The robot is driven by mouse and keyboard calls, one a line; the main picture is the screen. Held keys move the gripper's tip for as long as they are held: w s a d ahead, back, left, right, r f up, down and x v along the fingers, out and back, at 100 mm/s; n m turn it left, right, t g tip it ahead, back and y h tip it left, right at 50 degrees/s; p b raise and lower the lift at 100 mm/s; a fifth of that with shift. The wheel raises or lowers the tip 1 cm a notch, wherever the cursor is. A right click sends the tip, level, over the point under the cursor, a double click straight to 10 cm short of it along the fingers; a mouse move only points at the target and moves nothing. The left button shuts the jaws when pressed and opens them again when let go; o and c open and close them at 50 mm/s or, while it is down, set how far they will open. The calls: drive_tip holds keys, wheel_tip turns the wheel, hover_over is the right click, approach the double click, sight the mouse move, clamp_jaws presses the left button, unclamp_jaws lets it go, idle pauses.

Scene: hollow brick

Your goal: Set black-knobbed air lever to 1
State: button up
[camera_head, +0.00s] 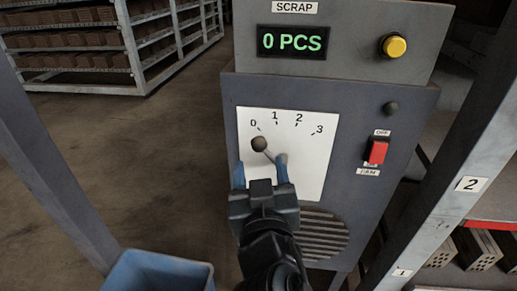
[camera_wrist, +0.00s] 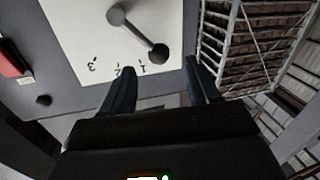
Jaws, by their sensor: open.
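The air lever's black knob (camera_head: 259,144) sits at the upper left end of a thin grey arm on a white dial plate (camera_head: 310,165) marked 0 to 3. It points left and slightly up, nearest the 0 mark. In the wrist view, which is inverted, the knob (camera_wrist: 159,53) and the lever arm (camera_wrist: 136,33) show clearly; the 0 is not visible there. My gripper (camera_head: 260,168) is open, its blue fingers just below the knob in the head view. In the wrist view my gripper (camera_wrist: 159,66) has the knob between its fingertips in the picture; contact cannot be told.
Right of the plate are a red rocker switch (camera_head: 376,151) and a small dark knob (camera_head: 391,108). Above are a green "0 PCS" display (camera_head: 291,41) and a yellow button (camera_head: 394,46). Grey posts flank the panel; a blue bin (camera_head: 157,271) stands lower left.

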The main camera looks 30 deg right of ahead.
sight(259, 149)
drive_tip(key=shift+w+d+r, duration=0.3)
drive_tip(key=shift+w+r, duration=0.05)
drive_tip(key=shift+w, duration=0.3)
drive_tip(key=p+x, duration=0.1)
drive_tip(key=x, duration=0.5)
drive_tip(key=shift+w+d+p, duration=0.25)
drive_tip(key=shift+w+p, duration=0.1)
drive_tip(key=shift+p, duration=0.05)
clamp_jaws()
